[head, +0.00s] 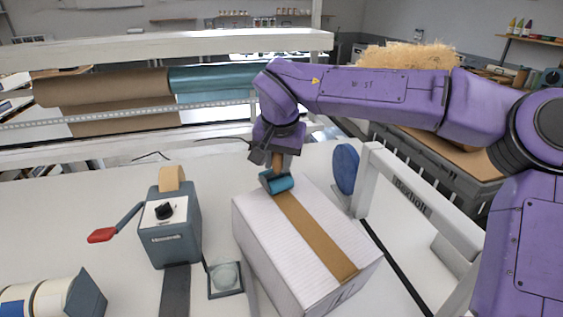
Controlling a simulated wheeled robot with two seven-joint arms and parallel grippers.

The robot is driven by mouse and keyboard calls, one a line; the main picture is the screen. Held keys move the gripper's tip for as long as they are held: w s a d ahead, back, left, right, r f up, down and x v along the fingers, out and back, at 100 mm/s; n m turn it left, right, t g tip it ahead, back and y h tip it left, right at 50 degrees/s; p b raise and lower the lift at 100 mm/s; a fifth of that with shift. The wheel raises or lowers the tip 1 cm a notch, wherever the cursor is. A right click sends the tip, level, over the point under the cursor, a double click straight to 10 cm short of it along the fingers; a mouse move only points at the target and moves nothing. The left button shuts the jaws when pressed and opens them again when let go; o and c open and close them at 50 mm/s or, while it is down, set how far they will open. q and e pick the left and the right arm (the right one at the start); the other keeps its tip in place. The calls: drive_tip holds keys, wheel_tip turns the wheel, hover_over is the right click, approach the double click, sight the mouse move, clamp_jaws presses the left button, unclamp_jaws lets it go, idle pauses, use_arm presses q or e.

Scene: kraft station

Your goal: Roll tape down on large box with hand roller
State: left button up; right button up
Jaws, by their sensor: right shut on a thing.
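A large white box (318,258) stands on the white table, with a strip of brown tape (318,238) along the middle of its top. My right gripper (278,155) points down above the far end of the box. It is shut on the handle of a hand roller (276,182) with a teal roller head. The roller is at the far end of the tape; whether it presses on it I cannot tell. The lower part of the handle shows below the jaws, and its upper part is hidden in them. My left gripper is not in view.
A grey tape dispenser (172,230) with a red-handled crank (102,235) stands left of the box. A small square dish (225,277) lies between them. A white frame (415,205) and blue disc (345,168) stand right. Paper rolls (105,87) hang behind. The table's left middle is clear.

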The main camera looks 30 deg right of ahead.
drive_tip(key=shift+w+f, duration=0.15)
drive_tip(key=shift+w, duration=0.25)
drive_tip(key=shift+s+r, duration=0.3)
drive_tip(key=shift+s, duration=0.25)
drive_tip(key=shift+s+r, duration=0.25)
drive_tip(key=shift+s, duration=0.3)
drive_tip(key=shift+w+f, duration=0.35)
drive_tip(key=shift+w, duration=0.25)
drive_tip(key=shift+s, duration=0.35)
drive_tip(key=shift+w+f, duration=0.2)
drive_tip(key=shift+f, duration=0.15)
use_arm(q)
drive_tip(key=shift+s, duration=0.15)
use_arm(e)
drive_tip(key=shift+s+f, duration=0.15)
drive_tip(key=shift+f, duration=0.05)
drive_tip(key=shift+s, duration=0.1)
